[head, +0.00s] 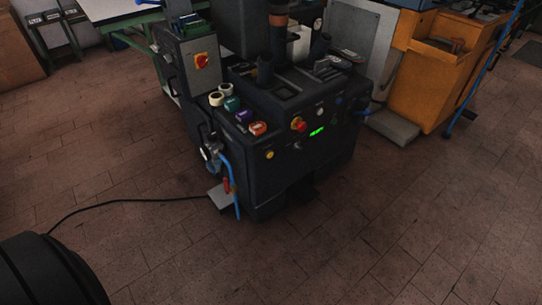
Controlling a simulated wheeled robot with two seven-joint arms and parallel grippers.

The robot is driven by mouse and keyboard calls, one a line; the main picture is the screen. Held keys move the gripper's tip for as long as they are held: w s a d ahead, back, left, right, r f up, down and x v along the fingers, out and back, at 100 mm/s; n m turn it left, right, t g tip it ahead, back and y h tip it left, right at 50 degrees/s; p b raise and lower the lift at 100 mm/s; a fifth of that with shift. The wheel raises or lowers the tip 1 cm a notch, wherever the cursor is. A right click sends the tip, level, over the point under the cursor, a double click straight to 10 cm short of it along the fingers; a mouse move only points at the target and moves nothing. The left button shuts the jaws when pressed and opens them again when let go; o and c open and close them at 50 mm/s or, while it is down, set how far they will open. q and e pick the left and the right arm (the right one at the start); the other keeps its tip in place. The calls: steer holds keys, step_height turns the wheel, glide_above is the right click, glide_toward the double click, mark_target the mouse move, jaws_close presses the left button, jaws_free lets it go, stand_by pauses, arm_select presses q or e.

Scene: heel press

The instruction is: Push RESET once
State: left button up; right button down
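The heel press (330,160), a dark machine, stands in the middle of the head view. Its front panel carries a red knob on a yellow base (298,124), a pale round button (320,111), a small yellow button (270,155) and a lit green display (316,131). No label reading RESET is legible at this size, so I cannot tell which control it is. Neither of my grippers is in view, and nothing touches the panel.
Colored round items line the press's left ledge, including an orange one (258,128). A grey box with a red switch (201,60) stands behind. A blue hose (235,190) and black cable (120,200) hang or lie left. An orange cabinet (425,75) stands right.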

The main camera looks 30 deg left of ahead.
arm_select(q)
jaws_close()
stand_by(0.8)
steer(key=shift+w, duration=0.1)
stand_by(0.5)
